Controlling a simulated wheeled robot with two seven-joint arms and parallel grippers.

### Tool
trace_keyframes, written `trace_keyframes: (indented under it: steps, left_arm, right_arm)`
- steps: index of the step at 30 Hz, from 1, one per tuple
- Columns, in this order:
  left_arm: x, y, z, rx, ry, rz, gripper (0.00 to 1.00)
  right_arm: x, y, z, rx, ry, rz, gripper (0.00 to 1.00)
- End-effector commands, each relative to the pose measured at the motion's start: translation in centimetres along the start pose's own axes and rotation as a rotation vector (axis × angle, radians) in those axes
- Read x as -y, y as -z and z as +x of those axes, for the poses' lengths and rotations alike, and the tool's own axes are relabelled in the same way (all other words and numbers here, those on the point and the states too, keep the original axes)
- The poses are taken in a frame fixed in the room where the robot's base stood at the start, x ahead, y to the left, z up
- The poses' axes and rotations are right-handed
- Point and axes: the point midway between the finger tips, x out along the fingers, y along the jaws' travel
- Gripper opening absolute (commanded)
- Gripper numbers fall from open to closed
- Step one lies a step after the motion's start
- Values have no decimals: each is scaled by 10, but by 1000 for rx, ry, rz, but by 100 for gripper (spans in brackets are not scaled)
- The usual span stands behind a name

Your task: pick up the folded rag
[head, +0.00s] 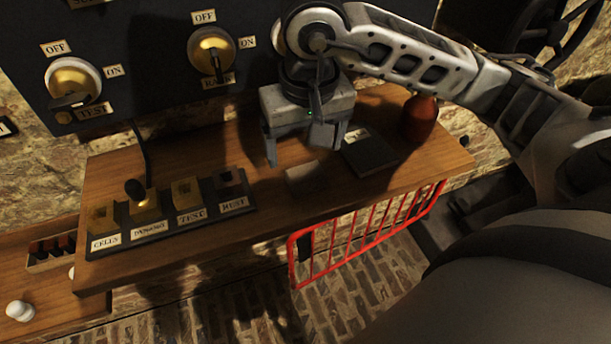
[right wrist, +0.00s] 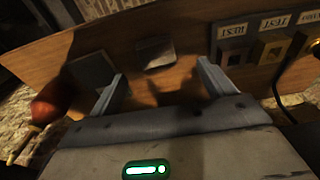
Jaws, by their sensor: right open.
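My right gripper (head: 306,152) is open and empty, pointing down above the shelf just behind the rag. Its two fingers also show apart in the right wrist view (right wrist: 161,75). No contact with the rag is visible. My left gripper is not in view.
A labelled socket block (head: 172,216) is on the left. A black panel with brass switches (head: 211,52) rises behind. A red rack (head: 365,230) hangs below the shelf.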

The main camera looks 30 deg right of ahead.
Motion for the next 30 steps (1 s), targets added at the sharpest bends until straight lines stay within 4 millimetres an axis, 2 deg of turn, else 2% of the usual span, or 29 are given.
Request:
trace_keyframes:
  steps: [3,8,14,18,26,27,30]
  left_arm:
    - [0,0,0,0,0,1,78]
    - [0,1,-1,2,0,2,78]
    - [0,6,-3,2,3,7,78]
    - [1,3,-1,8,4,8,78]
    - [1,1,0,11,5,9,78]
    - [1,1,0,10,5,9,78]
    - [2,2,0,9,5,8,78]
  right_arm:
    - [0,0,14,3,0,1,82]
    - [-1,0,23,3,0,1,82]
    - [-9,2,51,7,-2,3,82]
    - [-7,3,67,2,2,2,82]
    - [-7,3,71,0,2,1,82]
    - [-7,3,71,0,2,1,76]
    - [-7,3,71,0,2,1,48]
